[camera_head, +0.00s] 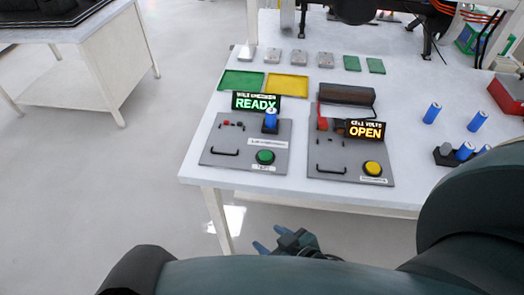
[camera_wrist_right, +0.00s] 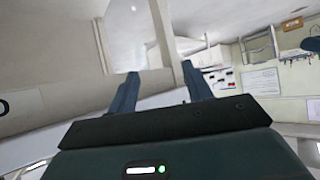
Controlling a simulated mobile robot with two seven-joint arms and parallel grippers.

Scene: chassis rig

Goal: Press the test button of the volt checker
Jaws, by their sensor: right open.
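The volt checker appears to be the left grey panel (camera_head: 225,150) on the white table, under a sign (camera_head: 256,102) reading READY in green; the sign's small heading is blurred. Its round green button (camera_head: 265,157) sits at the panel's front right, above a small white label. A blue cell (camera_head: 270,119) stands upright on this panel behind the button. My right gripper (camera_head: 270,239) is below and in front of the table's front edge, apart from the panel. It is open and empty; its two blue fingers stand apart in the wrist view (camera_wrist_right: 160,90). My left gripper is not seen.
A second grey panel (camera_head: 325,165) has a yellow button (camera_head: 373,168) and an OPEN sign (camera_head: 366,130). Green (camera_head: 233,80) and yellow (camera_head: 287,84) trays lie behind. Several blue cells (camera_head: 432,113) stand at right. The table's front edge (camera_head: 300,193) lies between gripper and panels.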

